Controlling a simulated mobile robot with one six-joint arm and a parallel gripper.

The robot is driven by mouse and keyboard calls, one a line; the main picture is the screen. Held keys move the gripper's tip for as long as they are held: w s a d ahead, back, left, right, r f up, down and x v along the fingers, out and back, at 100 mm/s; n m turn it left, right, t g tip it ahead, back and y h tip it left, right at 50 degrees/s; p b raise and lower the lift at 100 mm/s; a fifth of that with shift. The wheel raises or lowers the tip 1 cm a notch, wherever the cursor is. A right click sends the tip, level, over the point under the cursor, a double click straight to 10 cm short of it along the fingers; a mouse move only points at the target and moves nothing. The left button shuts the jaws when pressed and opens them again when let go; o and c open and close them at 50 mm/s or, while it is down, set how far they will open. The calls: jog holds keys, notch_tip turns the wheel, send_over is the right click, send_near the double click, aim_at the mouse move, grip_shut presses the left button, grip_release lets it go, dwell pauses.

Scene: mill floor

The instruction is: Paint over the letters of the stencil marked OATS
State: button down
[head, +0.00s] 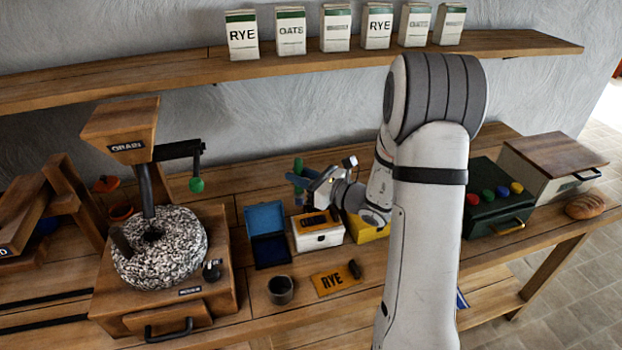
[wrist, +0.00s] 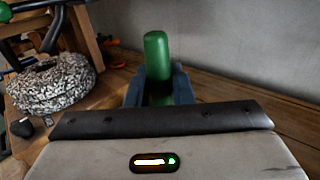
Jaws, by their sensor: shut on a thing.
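My gripper (head: 299,181) is above and behind the white box on the bench, with its blue fingers shut on a green rounded handle (wrist: 157,58). The handle stands upright between the fingers in the wrist view; its lower end is hidden. An orange stencil plate with dark markings (head: 316,222) lies on top of the white box (head: 319,240); its letters are too small to read. Another orange stencil, marked RYE (head: 333,281), lies flat on the bench in front. The stencil on the box and the gripper appear apart.
A blue open box (head: 266,218) stands left of the white box, a yellow box (head: 369,231) right of it. A dark cup (head: 280,290) and a small dark object (head: 354,268) are near the RYE stencil. A stone mill (head: 160,252) is at left; a shelf (head: 290,57) hangs above.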

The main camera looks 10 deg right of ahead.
jog(key=shift+f+b, duration=2.2)
jog(key=shift+f, duration=1.65)
jog(key=shift+w+d+p, duration=0.1)
jog(key=shift+d+p, duration=0.35)
jog(key=shift+d, duration=0.45)
jog(key=shift+s+a+p, duration=0.3)
jog(key=shift+s+a, duration=0.35)
jog(key=shift+a, duration=0.05)
jog(key=shift+w+a+f+b, duration=0.1)
jog(key=shift+w+b, duration=0.25)
jog(key=shift+b, duration=0.05)
jog(key=shift+w+d, duration=0.15)
jog(key=shift+d, duration=0.45)
notch_tip(320, 180, up, 3)
jog(key=p, duration=0.1)
notch_tip(320, 180, up, 5)
jog(key=p, duration=0.4)
send_over(303, 201)
jog(key=d, duration=0.1)
jog(key=shift+w+d, duration=0.2)
jog(key=shift+w, duration=0.1)
jog(key=shift+b, duration=0.5)
